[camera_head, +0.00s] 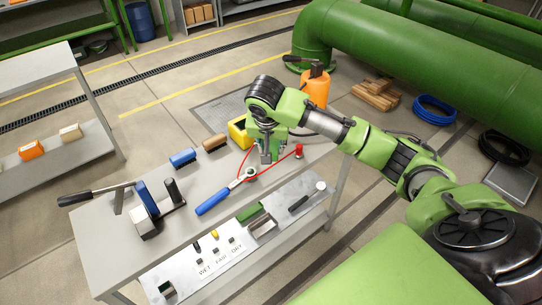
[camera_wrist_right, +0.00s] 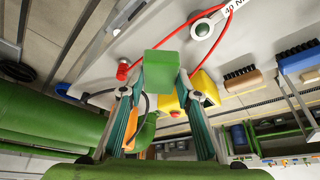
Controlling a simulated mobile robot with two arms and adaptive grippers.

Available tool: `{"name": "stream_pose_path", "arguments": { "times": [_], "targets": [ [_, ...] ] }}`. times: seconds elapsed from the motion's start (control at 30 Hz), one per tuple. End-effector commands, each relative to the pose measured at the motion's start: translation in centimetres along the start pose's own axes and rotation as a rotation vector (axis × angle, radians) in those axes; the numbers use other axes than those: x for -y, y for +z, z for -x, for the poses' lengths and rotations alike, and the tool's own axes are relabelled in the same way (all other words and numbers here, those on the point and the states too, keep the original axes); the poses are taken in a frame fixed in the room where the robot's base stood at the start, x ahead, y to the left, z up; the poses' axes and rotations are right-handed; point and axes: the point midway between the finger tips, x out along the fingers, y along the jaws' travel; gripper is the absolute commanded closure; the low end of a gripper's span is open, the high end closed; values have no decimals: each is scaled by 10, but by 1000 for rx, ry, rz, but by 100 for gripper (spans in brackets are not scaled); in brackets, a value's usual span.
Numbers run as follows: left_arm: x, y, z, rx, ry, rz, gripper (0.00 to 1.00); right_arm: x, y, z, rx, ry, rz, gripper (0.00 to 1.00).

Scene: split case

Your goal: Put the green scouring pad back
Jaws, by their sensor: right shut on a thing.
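The green scouring pad (camera_wrist_right: 160,72) shows in the right wrist view as a green block between the two fingers. My right gripper (camera_head: 268,158) is shut on it, and it also shows in the wrist view (camera_wrist_right: 158,100). In the head view this gripper hangs over the far right part of the grey table (camera_head: 110,235), beside a yellow box (camera_head: 238,133). The pad is hard to make out there. A lower white panel (camera_head: 190,267) carries labels including WET and DRY, and a green piece (camera_head: 249,212) sits on its upper part. My left gripper is not in view.
A blue-handled tool (camera_head: 214,201), a red cable and a red knob (camera_head: 298,150) lie near the gripper. A blue brush (camera_head: 183,158) and a brown brush (camera_head: 214,142) stand at the back edge. A lever device (camera_head: 150,212) stands at the left.

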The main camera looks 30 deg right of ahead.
Motion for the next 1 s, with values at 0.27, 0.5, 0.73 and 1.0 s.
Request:
{"name": "stream_pose_path", "arguments": {
  "times": [0.27,0.5,0.73,1.0],
  "targets": [
    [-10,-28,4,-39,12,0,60,5,-15,-55,2,1,1,87],
    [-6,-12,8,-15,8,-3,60,6,-18,-74,3,2,3,87],
    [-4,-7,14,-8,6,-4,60,6,-8,-97,1,0,3,87],
    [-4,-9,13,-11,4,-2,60,6,-6,-98,1,-1,3,87]
  ]
}}
